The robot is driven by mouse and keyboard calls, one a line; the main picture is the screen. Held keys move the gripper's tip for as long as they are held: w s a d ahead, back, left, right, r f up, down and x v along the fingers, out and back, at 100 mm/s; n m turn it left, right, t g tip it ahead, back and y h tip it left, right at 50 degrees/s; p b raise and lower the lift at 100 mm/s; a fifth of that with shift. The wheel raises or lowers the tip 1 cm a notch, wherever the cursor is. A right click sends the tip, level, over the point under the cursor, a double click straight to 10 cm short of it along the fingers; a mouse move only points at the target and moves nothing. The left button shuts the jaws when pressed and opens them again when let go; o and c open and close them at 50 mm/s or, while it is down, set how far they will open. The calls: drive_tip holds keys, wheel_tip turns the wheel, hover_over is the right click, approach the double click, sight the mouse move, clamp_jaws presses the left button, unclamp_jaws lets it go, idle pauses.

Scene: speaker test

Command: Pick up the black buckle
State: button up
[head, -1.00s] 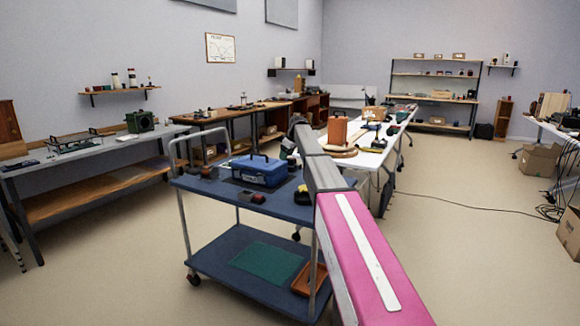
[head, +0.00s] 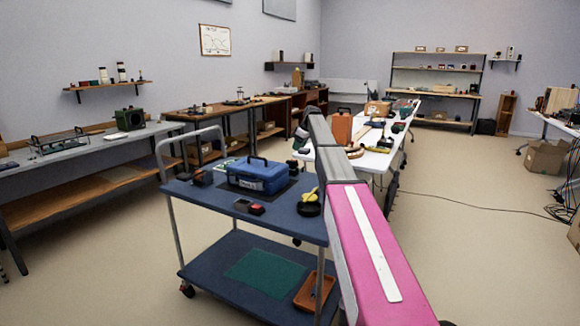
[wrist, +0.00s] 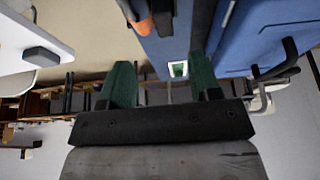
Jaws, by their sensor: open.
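I cannot pick out the black buckle with certainty. A black ring-shaped thing (head: 308,209) lies at the right of the blue cart's top (head: 215,198), beside a yellow thing (head: 310,194). A small black-and-red thing (head: 250,206) lies near the cart's front edge. My gripper (wrist: 161,72) shows in the wrist view with two green fingers spread apart and nothing held between them. A small white-and-green square (wrist: 178,69) shows beyond the gap. In the head view my arm hides most of the gripper.
A blue toolbox (head: 258,178) with a black handle stands on the cart, with small dark things (head: 202,177) to its left. A cluttered white table (head: 372,160) stands behind my arm. An orange tray (head: 314,292) is on the lower shelf. Floor at the right is mostly clear.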

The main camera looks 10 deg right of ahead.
sight(291, 161)
drive_tip(key=x, duration=0.5)
drive_tip(key=shift+f, duration=0.25)
drive_tip(key=shift+a+x, duration=0.15)
drive_tip(key=shift+x, duration=1.2)
drive_tip(key=shift+a+x, duration=0.15)
drive_tip(key=shift+x, duration=1.15)
drive_tip(key=shift+s, duration=0.1)
drive_tip(key=c, duration=0.9)
